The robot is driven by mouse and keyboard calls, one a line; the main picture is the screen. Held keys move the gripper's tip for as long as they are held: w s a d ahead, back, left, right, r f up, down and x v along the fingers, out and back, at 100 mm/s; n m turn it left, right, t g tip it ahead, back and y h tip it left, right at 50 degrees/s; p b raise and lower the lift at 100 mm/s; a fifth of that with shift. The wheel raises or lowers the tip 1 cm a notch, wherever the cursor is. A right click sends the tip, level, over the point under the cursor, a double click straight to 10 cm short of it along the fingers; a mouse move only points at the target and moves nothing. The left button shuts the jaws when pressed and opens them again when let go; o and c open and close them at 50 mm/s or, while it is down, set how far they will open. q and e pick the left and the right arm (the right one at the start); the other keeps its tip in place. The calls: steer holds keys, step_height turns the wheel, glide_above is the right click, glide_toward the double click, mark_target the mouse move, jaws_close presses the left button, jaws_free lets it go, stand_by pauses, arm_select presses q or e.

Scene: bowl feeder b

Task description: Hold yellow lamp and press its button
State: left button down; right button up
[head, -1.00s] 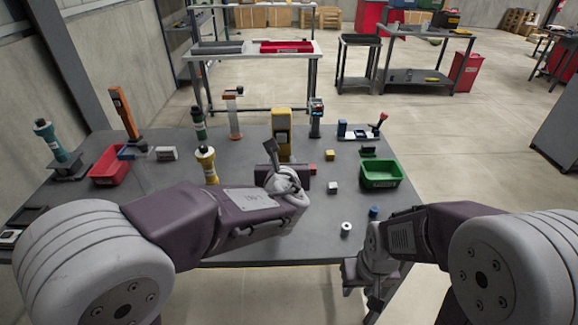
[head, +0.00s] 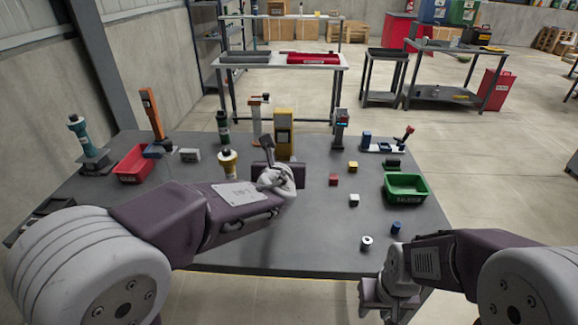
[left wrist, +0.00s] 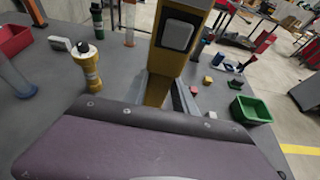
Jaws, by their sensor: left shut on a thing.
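The yellow lamp (head: 284,128) is a tall upright yellow body, standing in the head view just beyond my left gripper (head: 270,176). In the left wrist view its yellow post (left wrist: 157,88) rises from between my fingers. A pale rounded panel in a dark frame (left wrist: 177,35) faces the camera; I cannot tell if this is the button. My left gripper is shut on the lamp, and its forearm hides the lamp's lower end. My right gripper (head: 378,300) is low at the table's front edge, away from the lamp; its fingers are not clear.
A yellow-and-white cylinder with a black top (head: 227,165) stands close left of the lamp. Small red (head: 333,180), yellow (head: 353,167) and white (head: 354,200) blocks lie to the right. A green bin (head: 406,187) is further right, a red bin (head: 133,165) at left.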

arm_select(q)
steer(key=shift+a, duration=0.1)
arm_select(e)
steer(key=shift+f, duration=0.1)
